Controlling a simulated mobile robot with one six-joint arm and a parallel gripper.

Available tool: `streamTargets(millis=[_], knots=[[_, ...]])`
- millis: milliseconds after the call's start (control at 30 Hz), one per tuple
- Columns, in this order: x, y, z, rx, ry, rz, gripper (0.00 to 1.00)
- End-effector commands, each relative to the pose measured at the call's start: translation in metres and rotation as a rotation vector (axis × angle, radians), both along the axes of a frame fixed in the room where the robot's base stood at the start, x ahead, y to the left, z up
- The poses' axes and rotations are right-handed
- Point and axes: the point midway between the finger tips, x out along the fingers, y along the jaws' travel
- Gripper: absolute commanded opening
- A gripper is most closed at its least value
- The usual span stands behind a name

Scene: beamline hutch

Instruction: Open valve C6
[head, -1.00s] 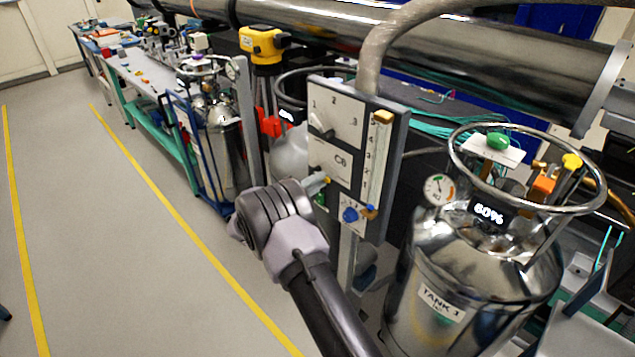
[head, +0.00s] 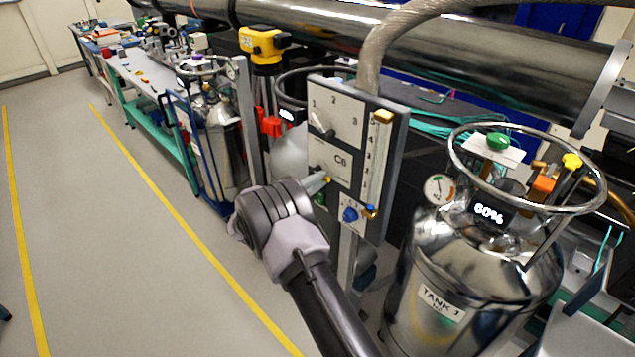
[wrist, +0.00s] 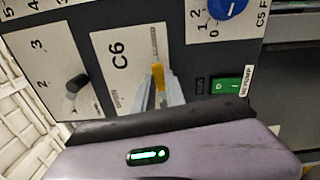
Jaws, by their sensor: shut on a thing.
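The C6 valve plate (head: 339,163) is a white label on the grey control panel (head: 394,165); it also shows in the wrist view as a white plate (wrist: 118,55) marked C6. A small yellow handle (wrist: 158,77) sits on this plate, and its tip (head: 326,180) shows in the head view. My gripper (wrist: 158,92) is shut on the yellow handle, one finger on each side. In the head view my gripper (head: 318,184) reaches the panel from the lower left. The handle's lower part and pivot are hidden by the fingers.
A 1-2-3 selector (head: 322,128) is above C6, and a blue knob (head: 350,214) is below. A green switch (wrist: 228,85) is beside C6. The steel tank labelled TANK 3 (head: 440,303) stands right of the panel. Open floor (head: 110,250) lies left.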

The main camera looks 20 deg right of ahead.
Motion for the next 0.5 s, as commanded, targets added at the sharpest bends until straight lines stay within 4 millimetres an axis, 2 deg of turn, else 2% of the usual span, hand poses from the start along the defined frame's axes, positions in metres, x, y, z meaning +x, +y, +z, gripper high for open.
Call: streamTargets(millis=[267,500], knots=[[0.001,0.001,0.006,-0.055,0.154,0.000,0.00],[0.005,0.002,0.017,-0.131,0.364,0.000,0.00]])
